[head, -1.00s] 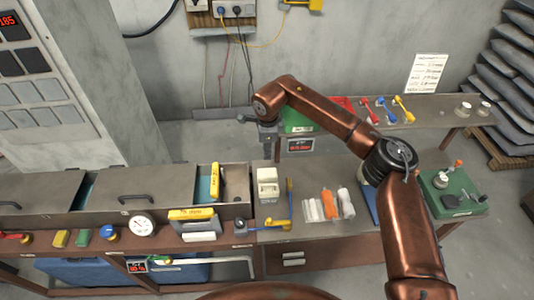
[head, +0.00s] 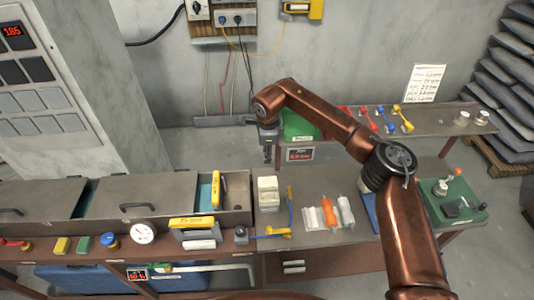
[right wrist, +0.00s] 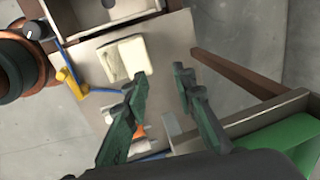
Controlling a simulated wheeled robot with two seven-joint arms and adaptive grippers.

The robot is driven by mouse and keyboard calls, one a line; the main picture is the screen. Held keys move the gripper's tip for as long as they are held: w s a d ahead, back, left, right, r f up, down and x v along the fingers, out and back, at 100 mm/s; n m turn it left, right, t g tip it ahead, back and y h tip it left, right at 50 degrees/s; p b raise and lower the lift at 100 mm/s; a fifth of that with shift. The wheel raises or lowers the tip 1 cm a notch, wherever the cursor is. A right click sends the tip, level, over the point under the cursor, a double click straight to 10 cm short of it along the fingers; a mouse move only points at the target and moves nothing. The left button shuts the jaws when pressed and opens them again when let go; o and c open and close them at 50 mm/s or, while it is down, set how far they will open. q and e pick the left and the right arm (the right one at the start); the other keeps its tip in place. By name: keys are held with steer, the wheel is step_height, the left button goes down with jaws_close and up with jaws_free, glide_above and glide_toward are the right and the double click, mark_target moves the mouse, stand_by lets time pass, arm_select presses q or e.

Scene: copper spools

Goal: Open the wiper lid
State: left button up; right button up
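A cream box (head: 268,194), which may be the wiper, stands on the grey bench between the long trough and several small rolls; I cannot make out a separate lid edge. It also shows in the right wrist view (right wrist: 125,60), upper middle. My right gripper (head: 268,153) hangs pointing down behind the box in the head view, apart from it. In the right wrist view its dark green fingers (right wrist: 160,80) are spread with nothing between them, and the box lies beyond the left fingertip. My left gripper is in neither view.
The trough has hinged-looking covers with handles (head: 138,206) at left. A green box (head: 298,126) stands at the back.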

step_height(320, 180, up, 12)
steer(key=s, duration=0.2)
steer(key=shift+s+f, duration=0.15)
steer(key=shift+f, duration=0.05)
steer(key=shift+f, duration=0.1)
stand_by(0.3)
